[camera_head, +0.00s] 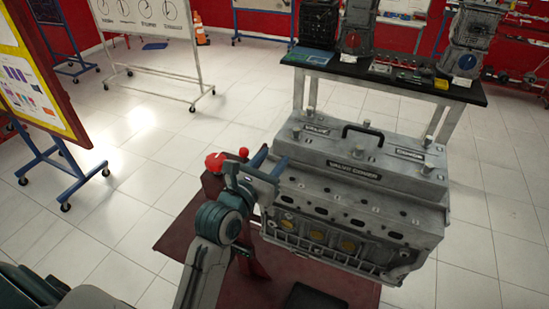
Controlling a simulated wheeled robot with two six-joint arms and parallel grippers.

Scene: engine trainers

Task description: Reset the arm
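My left arm reaches up from the lower middle, and its gripper (269,163) is at the left end of the grey engine block (345,215). Its two blue-grey fingers stand apart with a gap between them, and I see nothing held. The fingers overlap the block's left end in the picture; I cannot tell whether they touch it. A grey valve cover (345,165) with a black handle (363,133) sits on top of the block. My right gripper is not in view.
The engine stands over a dark red base (190,240), with a red knob (215,161) beside my gripper. Behind is a black-topped bench (395,78) with engine parts. A whiteboard (150,25) and a blue-legged display board (35,85) stand left. Tiled floor is open between them.

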